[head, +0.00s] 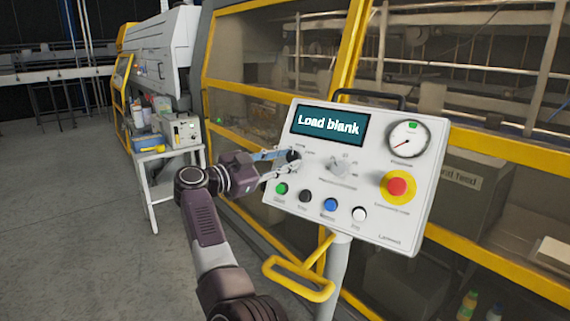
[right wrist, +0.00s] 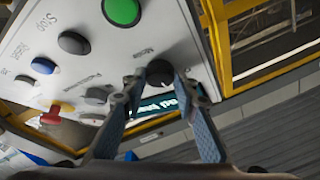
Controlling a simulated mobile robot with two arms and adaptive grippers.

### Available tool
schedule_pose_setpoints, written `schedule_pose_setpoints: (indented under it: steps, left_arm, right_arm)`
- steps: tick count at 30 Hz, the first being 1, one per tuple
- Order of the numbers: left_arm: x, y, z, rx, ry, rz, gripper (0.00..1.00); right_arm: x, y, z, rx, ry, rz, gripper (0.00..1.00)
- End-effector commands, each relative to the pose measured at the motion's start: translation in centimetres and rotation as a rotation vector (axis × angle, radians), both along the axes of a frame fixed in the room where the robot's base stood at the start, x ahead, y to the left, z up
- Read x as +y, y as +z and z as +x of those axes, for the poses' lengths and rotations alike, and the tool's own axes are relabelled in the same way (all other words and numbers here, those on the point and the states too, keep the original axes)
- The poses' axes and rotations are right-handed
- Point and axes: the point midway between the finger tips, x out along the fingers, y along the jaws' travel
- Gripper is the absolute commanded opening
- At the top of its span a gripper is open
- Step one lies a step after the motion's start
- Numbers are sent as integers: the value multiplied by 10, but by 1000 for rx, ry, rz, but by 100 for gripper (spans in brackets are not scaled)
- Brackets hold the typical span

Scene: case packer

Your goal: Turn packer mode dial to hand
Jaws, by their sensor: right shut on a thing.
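The white control panel (head: 370,215) stands tilted on a post, with a teal screen (head: 328,124) reading "Load blank". A black dial (head: 293,156) sits at its left side, below the screen. My right gripper (head: 288,161) reaches it from the left and is shut on it. In the right wrist view the black dial (right wrist: 160,71) sits between the fingertips of my right gripper (right wrist: 163,88), which partly hide it. Its small position labels are too small to read surely. My left gripper is not in view.
A grey knob (head: 340,169) is right of the dial. Green (head: 281,188), black, blue and white buttons line the panel's bottom. A red emergency button (head: 397,186) and a gauge (head: 408,140) are at right. A yellow handle (head: 298,279) sticks out below.

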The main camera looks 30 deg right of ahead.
Motion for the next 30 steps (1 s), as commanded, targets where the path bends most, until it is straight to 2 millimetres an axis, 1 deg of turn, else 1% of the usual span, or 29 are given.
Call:
schedule_pose_setpoints:
  steps: [16, 17, 21, 22, 30]
  left_arm:
    - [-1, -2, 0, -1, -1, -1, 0]
    - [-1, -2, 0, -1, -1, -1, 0]
    - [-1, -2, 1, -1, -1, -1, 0]
    - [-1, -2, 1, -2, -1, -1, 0]
    - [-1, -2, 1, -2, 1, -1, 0]
  right_arm:
    - [0, -1, 1, -24, -13, 12, 3]
    - [0, -1, 1, -23, -13, 12, 28]
    - [0, -1, 1, -23, -13, 11, 44]
    - [0, -1, 1, -23, -13, 11, 45]
    - [0, 1, 1, -23, -14, 11, 45]
